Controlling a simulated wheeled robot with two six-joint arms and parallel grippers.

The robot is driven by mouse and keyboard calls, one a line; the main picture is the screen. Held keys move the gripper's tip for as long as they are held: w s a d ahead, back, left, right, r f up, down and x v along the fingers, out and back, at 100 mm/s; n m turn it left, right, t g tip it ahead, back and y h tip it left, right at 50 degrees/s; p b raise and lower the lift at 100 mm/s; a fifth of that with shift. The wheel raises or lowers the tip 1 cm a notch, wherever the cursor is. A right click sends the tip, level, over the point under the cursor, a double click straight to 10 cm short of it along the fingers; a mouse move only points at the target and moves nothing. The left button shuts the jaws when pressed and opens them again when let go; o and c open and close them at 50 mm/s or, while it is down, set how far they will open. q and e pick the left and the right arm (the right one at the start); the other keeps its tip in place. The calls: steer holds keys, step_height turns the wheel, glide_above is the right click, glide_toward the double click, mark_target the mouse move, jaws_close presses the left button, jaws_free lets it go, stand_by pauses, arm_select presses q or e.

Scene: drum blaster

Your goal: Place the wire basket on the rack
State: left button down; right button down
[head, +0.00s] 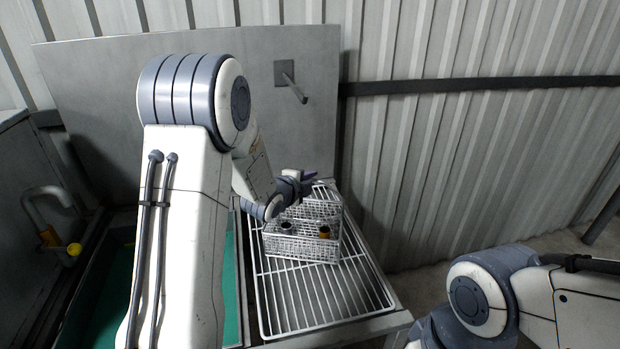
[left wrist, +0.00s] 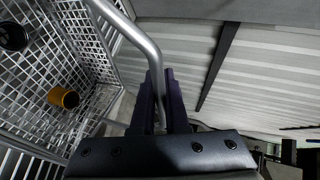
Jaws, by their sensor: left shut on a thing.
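The white wire basket (head: 302,248) is over the white wire rack (head: 316,319) in the head view. I cannot tell whether its base touches the rack's bars. It holds a dark round part and an orange one. My left gripper (head: 309,180) is above the basket, with its fingers partly hidden by the wrist. In the left wrist view, the left gripper (left wrist: 160,98) is shut on the basket's grey metal handle bar (left wrist: 132,30), and the basket's mesh wall (left wrist: 90,38) is at the left. My right gripper is not in view; only part of that arm shows at lower right.
A green-bottomed sink (head: 105,300) is left of the rack, with a tap (head: 48,207) at its far left. A grey panel (head: 305,140) with a projecting rod (head: 294,88) stands behind. The front part of the rack is bare. A corrugated wall (head: 430,140) is at right.

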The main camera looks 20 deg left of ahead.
arm_select(q)
steer(key=shift+r, duration=0.15)
steer(key=c, duration=1.3)
jaws_free()
steer(key=shift+f, duration=0.2)
steer(key=o, duration=0.4)
steer(key=shift+r, duration=0.15)
